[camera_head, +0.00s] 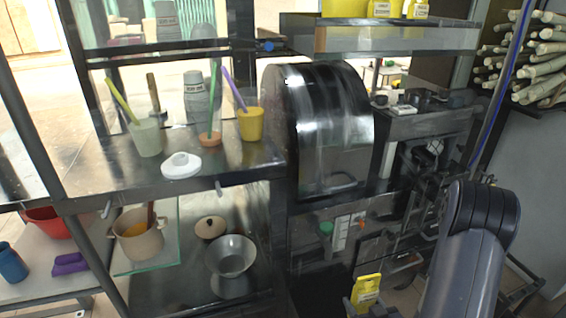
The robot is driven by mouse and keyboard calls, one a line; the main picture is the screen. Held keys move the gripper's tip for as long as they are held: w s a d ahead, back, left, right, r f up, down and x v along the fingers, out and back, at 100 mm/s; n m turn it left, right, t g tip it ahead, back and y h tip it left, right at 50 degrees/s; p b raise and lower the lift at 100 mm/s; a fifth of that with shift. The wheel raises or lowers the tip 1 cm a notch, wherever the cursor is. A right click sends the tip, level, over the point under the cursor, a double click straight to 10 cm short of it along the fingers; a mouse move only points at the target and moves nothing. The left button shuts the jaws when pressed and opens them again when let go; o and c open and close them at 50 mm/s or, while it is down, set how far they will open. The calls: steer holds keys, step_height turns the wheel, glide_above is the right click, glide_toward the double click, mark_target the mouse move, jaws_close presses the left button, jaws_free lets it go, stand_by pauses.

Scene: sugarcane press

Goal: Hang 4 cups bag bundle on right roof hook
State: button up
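No cups bag bundle can be made out with certainty. A stack of grey cups with a printed mark (196,98) stands at the back of the left shelf. Another grey stack (166,20) shows higher up behind the frame bars. The roof and its right hook are outside this view.
A dark metal press with a rounded hood (325,125) fills the middle. The left shelf (235,165) holds cups with sticks and a white lid (181,165). A pot (138,238) and bowl (231,256) sit below. Cane (535,60) is stacked at upper right.

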steer(key=w+a+r+m+h+p, duration=0.1)
steer(key=w+a+r+p, duration=0.1)
steer(key=r+p, duration=0.6)
steer(key=w+a+r+m+h+p, duration=0.1)
steer(key=w+a+r+h+p, duration=0.1)
steer(key=r+p, duration=0.7)
steer(key=shift+w+a+t, duration=0.4)
steer(key=shift+w+a, duration=0.05)
steer(key=shift+w, duration=0.35)
